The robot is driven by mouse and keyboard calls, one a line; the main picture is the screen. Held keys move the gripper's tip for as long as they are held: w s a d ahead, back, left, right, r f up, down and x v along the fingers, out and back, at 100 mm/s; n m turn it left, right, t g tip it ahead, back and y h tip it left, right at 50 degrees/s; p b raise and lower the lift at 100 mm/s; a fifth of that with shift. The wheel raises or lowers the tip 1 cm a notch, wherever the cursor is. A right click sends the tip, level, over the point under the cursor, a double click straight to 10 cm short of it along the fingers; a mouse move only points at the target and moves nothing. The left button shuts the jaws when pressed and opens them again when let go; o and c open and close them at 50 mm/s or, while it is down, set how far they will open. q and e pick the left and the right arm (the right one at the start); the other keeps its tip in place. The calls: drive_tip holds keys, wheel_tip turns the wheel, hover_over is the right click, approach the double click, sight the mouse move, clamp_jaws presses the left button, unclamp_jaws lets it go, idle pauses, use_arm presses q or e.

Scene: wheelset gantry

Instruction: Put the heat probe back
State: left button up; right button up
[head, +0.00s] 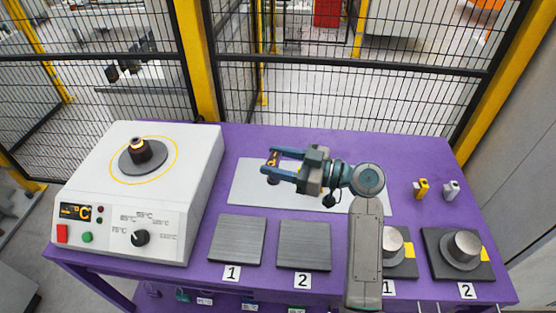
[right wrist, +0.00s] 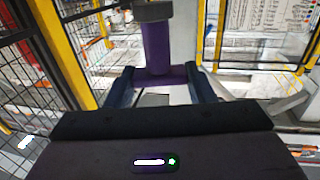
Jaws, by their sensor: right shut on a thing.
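My right gripper (head: 271,168) is over the middle of the purple table, above the pale grey plate, with its fingers pointing left. My left gripper is not in view.
Two bare grey pads (head: 236,240) lie in front. Metal pieces (head: 465,248) sit on pads at right, beyond my arm.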

drive_tip(key=shift+w+d+f+t, duration=0.1)
drive_tip(key=shift+d+f+t, duration=0.05)
drive_tip(key=shift+f+t, duration=0.25)
drive_tip(key=s+d+f+m+t+h, duration=0.2)
drive_tip(key=d+f+m+t+h, duration=0.3)
drive_tip(key=d+m+t+h, duration=0.15)
drive_tip(key=s+d+f+m+t+h, duration=0.2)
drive_tip(key=d+f+m+t+h, duration=0.3)
drive_tip(key=d, duration=0.3)
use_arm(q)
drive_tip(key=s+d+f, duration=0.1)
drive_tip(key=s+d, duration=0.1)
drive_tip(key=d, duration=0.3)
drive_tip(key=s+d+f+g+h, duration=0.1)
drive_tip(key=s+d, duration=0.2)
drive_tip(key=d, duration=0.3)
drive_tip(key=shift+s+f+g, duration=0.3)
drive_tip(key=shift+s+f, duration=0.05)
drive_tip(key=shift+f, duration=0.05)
use_arm(e)
drive_tip(key=s+d+r+m+h, duration=0.2)
drive_tip(key=s+d+m+h, duration=0.1)
drive_tip(key=s+d+h, duration=0.2)
drive_tip(key=shift+s+d+r+t+h, duration=0.15)
drive_tip(key=shift+d+r+t+h, duration=0.2)
drive_tip(key=shift+d, duration=0.45)
drive_tip(key=shift+f, duration=0.15)
